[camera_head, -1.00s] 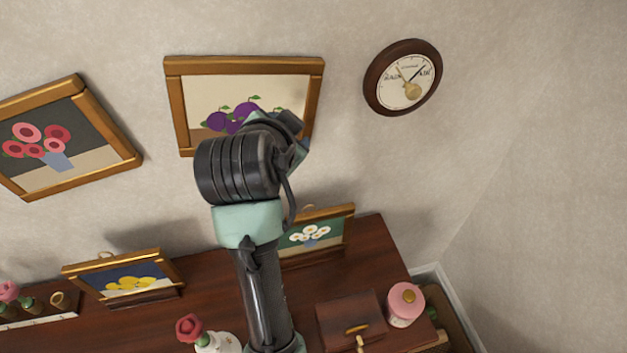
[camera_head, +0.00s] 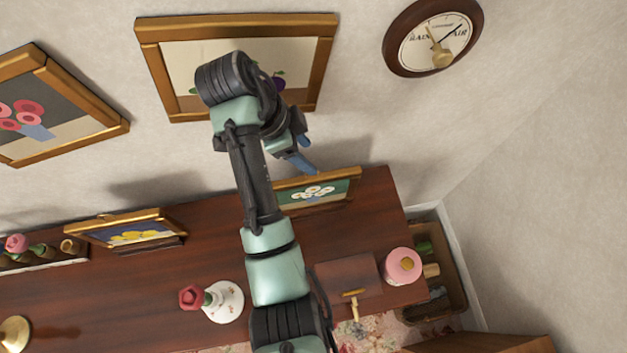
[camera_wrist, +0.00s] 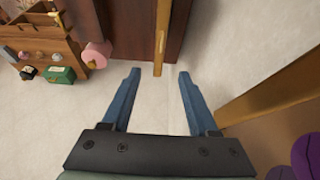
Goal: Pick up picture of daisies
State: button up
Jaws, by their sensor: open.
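The picture of daisies (camera_head: 318,193) is a small gold-framed picture with white flowers on green. It stands on the dark wooden cabinet top against the wall, partly hidden on its left by my arm. My gripper (camera_head: 303,158) is just above its top edge in the head view, fingers pointing down toward it. In the wrist view my gripper (camera_wrist: 158,72) is open and empty. A thin gold frame edge (camera_wrist: 162,35), apparently the daisies picture seen edge-on, lies ahead between the two blue fingertips. I cannot tell how far below the tips it is.
A large plum picture (camera_head: 172,70) hangs on the wall behind my wrist; its frame (camera_wrist: 270,90) is close on the right. The cabinet top (camera_head: 345,230) also holds a yellow-flower picture (camera_head: 130,232), a white vase (camera_head: 226,300), a brown box (camera_head: 345,275) and a pink round object (camera_head: 402,266).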

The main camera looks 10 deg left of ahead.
send_over(330, 174)
jog(key=s+a, duration=0.1)
jog(key=a, duration=0.2)
notch_tip(330, 174, down, 5)
jog(key=shift+s+f+p, duration=0.1)
jog(key=shift+s+p, duration=0.05)
jog(key=shift+p, duration=0.3)
jog(key=shift+w+p+x, duration=0.1)
jog(key=shift+p+x, duration=0.4)
jog(key=shift+x, duration=1)
jog(key=shift+w+p+x, duration=0.15)
jog(key=shift+p+x, duration=0.3)
jog(key=shift+x, duration=1.05)
jog(key=shift+d, duration=0.2)
grip_shut()
jog(key=shift+r, duration=0.2)
